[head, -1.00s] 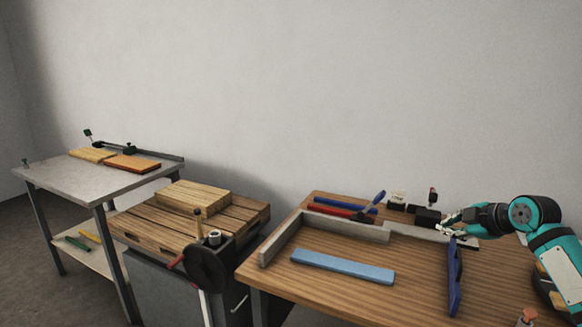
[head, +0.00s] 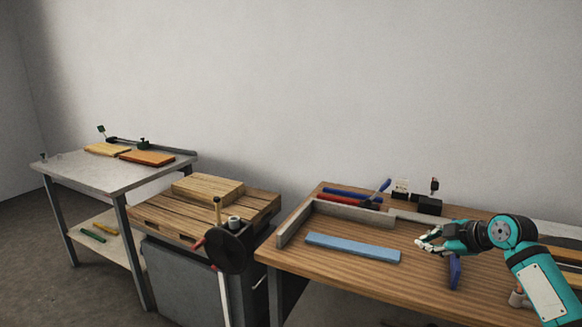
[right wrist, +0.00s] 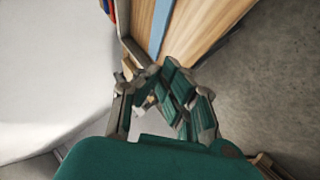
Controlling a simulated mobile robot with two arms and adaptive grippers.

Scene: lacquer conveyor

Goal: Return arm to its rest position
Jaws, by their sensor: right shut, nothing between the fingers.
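My right arm comes in from the right in the head view, teal and black. Its right gripper (head: 426,244) is over the wooden workbench (head: 350,270), to the right of the light blue bar, and holds nothing. In the right wrist view the gripper fingers (right wrist: 160,100) are shut, with the bench's wood and the blue bar (right wrist: 160,25) beyond them. My left gripper is not in view.
The blue bar (head: 352,248) lies inside the grey fence (head: 293,227). A dark blue piece (head: 454,272) is below my right wrist. Red and blue tools (head: 350,198) lie behind the fence. A vise bench (head: 180,210) and grey table (head: 90,173) stand left.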

